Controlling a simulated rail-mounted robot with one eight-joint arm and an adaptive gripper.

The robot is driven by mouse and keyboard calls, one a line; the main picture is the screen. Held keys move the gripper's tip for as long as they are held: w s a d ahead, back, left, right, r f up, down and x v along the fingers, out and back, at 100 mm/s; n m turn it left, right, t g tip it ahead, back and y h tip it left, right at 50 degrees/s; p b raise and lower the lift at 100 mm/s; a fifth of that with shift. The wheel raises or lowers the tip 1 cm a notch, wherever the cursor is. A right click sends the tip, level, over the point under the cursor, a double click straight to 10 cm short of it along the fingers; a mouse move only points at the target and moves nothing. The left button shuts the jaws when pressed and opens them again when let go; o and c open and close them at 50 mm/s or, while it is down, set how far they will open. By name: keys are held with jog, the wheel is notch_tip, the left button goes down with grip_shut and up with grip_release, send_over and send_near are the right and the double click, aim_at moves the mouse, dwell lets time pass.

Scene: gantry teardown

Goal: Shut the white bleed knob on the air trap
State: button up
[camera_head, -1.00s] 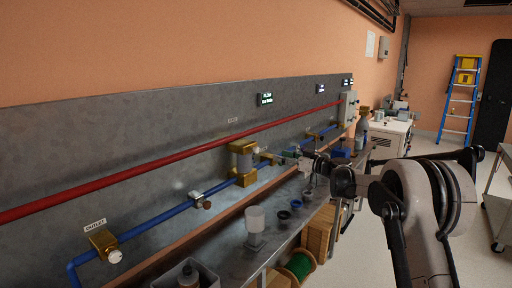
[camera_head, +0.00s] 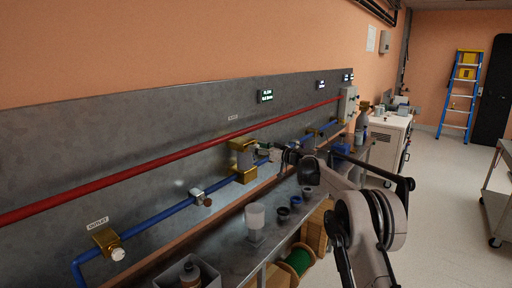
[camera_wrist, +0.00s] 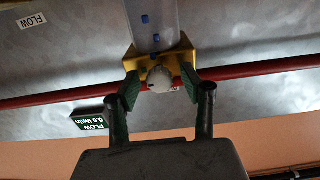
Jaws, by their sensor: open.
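The air trap (camera_head: 243,160) is a grey cylinder in brass brackets on the wall panel, in the blue line. In the wrist view its pale body (camera_wrist: 153,22) ends in a brass bracket (camera_wrist: 180,58), with the round white bleed knob (camera_wrist: 160,79) in front. My gripper (camera_wrist: 160,86) is open, its two green-padded fingers on either side of the knob. Contact between pads and knob cannot be told. In the head view my gripper (camera_head: 268,151) is just right of the trap, small and partly hidden by my wrist; the knob cannot be made out there.
A red pipe (camera_head: 160,168) runs along the panel above the blue pipe (camera_head: 160,219). A green-lettered flow display (camera_wrist: 90,121) reads 0.0 l/min. A white-knobbed outlet valve (camera_head: 110,243) is at lower left. A cup on a stand (camera_head: 255,217) and small rings occupy the shelf below.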

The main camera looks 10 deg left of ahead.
jog(key=shift+w+a, duration=0.25)
jog(key=shift+a, duration=0.1)
grip_shut()
